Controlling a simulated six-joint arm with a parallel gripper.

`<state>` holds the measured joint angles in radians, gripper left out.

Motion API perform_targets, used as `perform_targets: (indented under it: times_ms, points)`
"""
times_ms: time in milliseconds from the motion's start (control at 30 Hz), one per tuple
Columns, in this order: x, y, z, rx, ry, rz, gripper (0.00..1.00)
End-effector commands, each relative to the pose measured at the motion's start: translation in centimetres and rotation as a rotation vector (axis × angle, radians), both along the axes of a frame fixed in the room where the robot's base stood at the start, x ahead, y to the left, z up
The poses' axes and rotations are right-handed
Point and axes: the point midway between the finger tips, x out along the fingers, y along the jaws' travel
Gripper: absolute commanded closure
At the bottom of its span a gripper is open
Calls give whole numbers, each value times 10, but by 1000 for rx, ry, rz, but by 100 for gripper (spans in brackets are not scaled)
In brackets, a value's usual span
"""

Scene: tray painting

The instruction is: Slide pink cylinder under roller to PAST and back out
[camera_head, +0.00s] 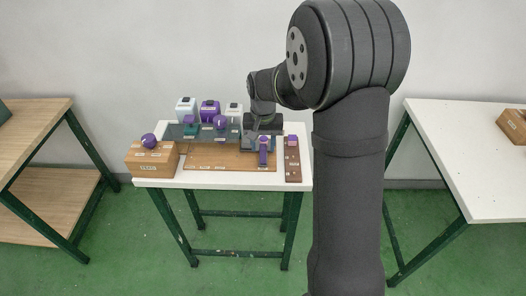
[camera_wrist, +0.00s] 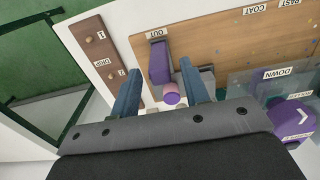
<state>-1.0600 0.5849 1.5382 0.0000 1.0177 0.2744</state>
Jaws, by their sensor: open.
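My gripper (camera_wrist: 159,66) is open, its two blue fingers apart on either side of a purple bar (camera_wrist: 159,62) at the OUT label. A small pinkish-purple cylinder end (camera_wrist: 172,99) shows between the fingers, nearer the palm. I cannot tell whether the fingers touch either part. In the head view my gripper (camera_head: 263,145) is at the right end of the wooden board (camera_head: 215,162). The board also shows in the wrist view (camera_wrist: 228,45), with COAT and PAST labels towards the right. I cannot make out the roller clearly; a clear panel (camera_wrist: 262,78) marked DOWN stands beside the board.
A brown DRIP strip (camera_wrist: 97,50) with pegs lies beside the board. A purple part (camera_wrist: 288,120) with an arrow is at lower right. A cardboard box (camera_head: 152,160) with a purple ball (camera_head: 149,140) sits at the table's left. Several containers (camera_head: 210,110) stand at the back.

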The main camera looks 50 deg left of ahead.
Motion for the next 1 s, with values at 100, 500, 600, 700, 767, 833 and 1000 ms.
perform_targets:
  times_ms: [100, 500, 600, 700, 767, 833, 1000]
  points:
    - [0, 0, -19, -2, 1, 0, 58]
    - [0, 0, -36, 1, -1, 0, 58]
    - [0, 0, -35, 1, -1, 0, 58]
    - [0, 0, -35, 1, -1, 0, 78]
    - [0, 0, -35, 1, -1, 0, 90]
    - [0, 0, -35, 1, -1, 0, 100]
    - [0, 0, -35, 1, -1, 0, 100]
